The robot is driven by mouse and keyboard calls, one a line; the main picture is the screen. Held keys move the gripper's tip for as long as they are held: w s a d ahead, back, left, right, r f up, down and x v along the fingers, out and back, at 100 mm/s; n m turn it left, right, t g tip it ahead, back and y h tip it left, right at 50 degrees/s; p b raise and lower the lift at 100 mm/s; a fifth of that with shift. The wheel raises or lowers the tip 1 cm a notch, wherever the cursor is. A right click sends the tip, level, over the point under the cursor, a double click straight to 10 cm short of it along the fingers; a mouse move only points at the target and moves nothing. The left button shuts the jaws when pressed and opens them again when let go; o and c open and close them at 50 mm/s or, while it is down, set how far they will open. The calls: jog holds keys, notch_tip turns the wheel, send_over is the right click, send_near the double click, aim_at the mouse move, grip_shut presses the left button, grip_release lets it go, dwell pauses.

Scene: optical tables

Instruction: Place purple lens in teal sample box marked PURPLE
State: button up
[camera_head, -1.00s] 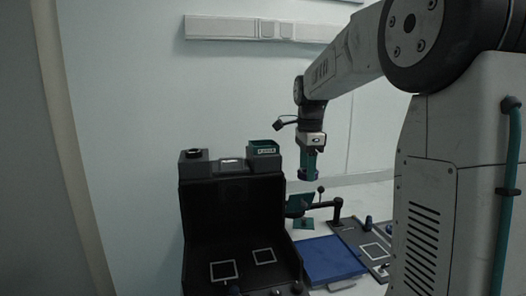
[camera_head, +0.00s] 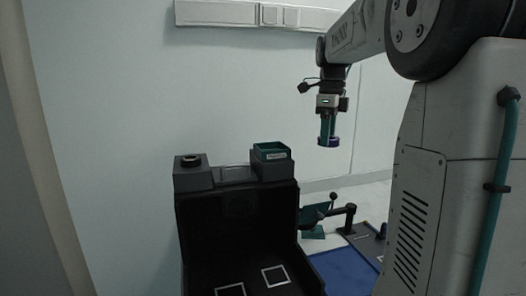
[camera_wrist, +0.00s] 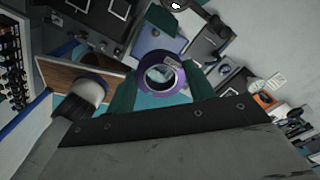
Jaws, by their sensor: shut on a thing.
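My gripper (camera_head: 328,132) is shut on the purple lens (camera_head: 329,142), a round element with a purple ring, held up in the air in front of the wall. In the wrist view the purple lens (camera_wrist: 162,79) sits between the two teal fingers. The teal sample box (camera_head: 271,152) stands on a dark block at the right end of the black stand's top. A pale label shows on its front, too small to read. My gripper is to the right of the box and above it, apart from it.
A dark block with a round black part (camera_head: 191,161) stands at the left end of the stand's top. The black stand (camera_head: 237,225) has white square outlines low down. A jointed black arm (camera_head: 328,212) and a blue mat (camera_head: 345,273) lie to the right. Air between lens and box is clear.

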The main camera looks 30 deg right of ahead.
jog(key=w+a, duration=0.2)
jog(key=w, duration=0.2)
jog(key=w+a+f, duration=0.1)
jog(key=w+a, duration=0.2)
jog(key=w, duration=0.2)
jog(key=w+a, duration=0.3)
jog(key=w, duration=0.2)
jog(key=shift+f, duration=0.25)
jog(key=shift+w+a+f, duration=0.1)
jog(key=shift+w+f, duration=0.1)
jog(key=shift+f, duration=1.55)
